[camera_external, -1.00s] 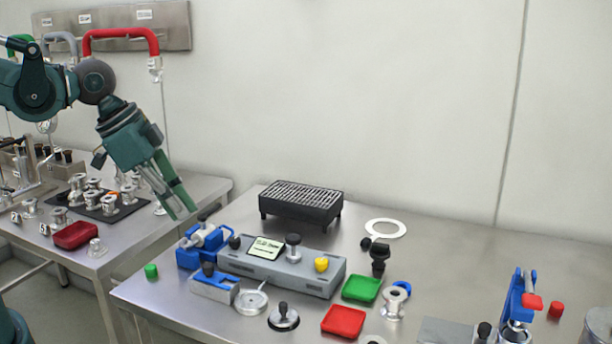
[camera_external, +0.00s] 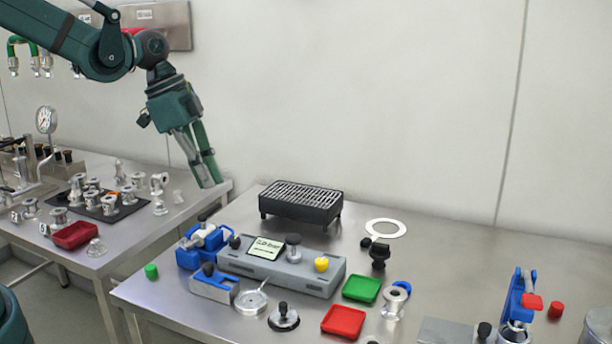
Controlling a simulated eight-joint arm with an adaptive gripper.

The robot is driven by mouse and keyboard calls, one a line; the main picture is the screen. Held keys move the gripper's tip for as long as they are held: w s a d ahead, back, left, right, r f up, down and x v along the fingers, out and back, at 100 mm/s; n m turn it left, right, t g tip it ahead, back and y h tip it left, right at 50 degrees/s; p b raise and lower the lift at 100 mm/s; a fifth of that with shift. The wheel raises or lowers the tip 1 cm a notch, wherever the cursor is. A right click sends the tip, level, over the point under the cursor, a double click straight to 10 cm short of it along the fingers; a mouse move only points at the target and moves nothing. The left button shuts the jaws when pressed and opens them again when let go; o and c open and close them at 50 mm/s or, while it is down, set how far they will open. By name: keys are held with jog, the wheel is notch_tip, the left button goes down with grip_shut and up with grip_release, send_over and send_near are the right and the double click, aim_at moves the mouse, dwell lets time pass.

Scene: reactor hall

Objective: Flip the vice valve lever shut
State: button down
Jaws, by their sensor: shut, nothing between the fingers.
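At the right end stands another blue fitting (camera_external: 517,300) with a red-tipped lever (camera_external: 532,302), upright over a metal body. My gripper is far from this lever and touches neither fitting. I cannot tell for sure which of the two is the vice valve.
A grey box with a display (camera_external: 280,268) stands mid-table, with a black grill-topped box (camera_external: 301,205) behind it. Green (camera_external: 361,289) and red (camera_external: 343,321) trays lie in front. The left table (camera_external: 160,226) holds metal fittings. The table's back right is clear.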

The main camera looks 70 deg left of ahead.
aim_at(211, 212)
jog(key=w+a+m+p, duration=0.1)
jog(key=w+a+p, duration=0.1)
jog(key=a+p, duration=0.1)
jog(key=w+a+m+g+h+p, duration=0.1)
jog(key=w+a+m+p, duration=0.1)
jog(key=a, duration=0.4)
jog(key=shift+w+a+f+p, duration=0.15)
jog(key=shift+w+f+p, duration=0.1)
jog(key=shift+w+p, duration=0.2)
jog(key=shift+f, duration=0.1)
notch_tip(211, 212, down, 10)
jog(key=shift+s+a, duration=0.15)
jog(key=shift+s, duration=0.05)
dwell(1.2)
